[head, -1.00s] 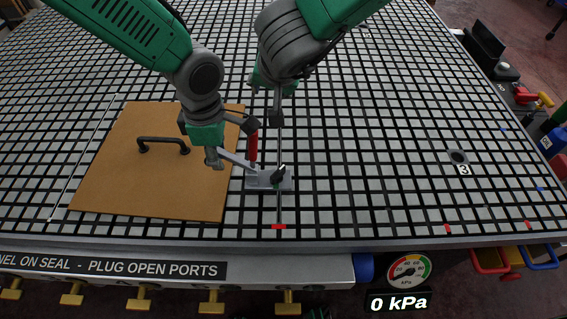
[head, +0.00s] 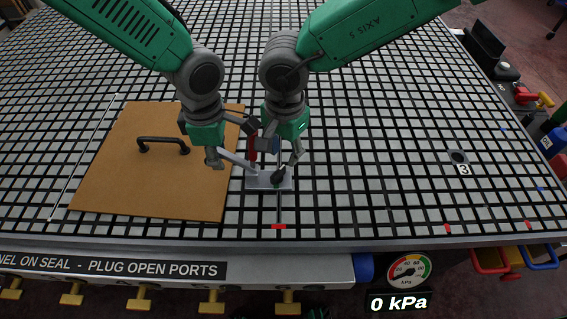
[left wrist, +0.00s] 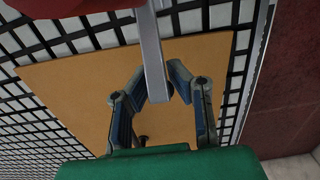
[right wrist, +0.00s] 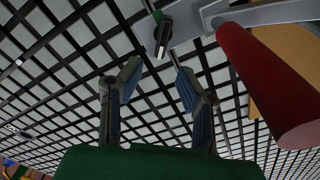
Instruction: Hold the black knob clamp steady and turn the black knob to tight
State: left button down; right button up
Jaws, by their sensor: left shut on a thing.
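The black knob clamp (head: 256,181) sits at the right edge of the wooden panel, with a grey base, a grey bar and a red handle (head: 252,152). The red handle also shows large in the right wrist view (right wrist: 272,85). My left gripper (head: 231,148) is shut on the clamp's grey bar, which runs between its fingers in the left wrist view (left wrist: 153,50). The black knob (head: 279,177) stands at the clamp's right end. My right gripper (head: 282,156) is open just above the knob; the knob (right wrist: 162,38) lies beyond its fingertips, apart from them.
The wooden panel (head: 110,185) with a black handle (head: 163,140) lies left on the grid table (head: 380,170). A port marked 3 (head: 458,157) is at the right. A pressure gauge (head: 408,270) reads 0 kPa at the front. The grid right of the clamp is clear.

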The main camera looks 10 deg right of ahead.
aim_at(284, 166)
notch_tip(284, 166, down, 5)
jog(key=shift+f, duration=0.15)
grip_shut()
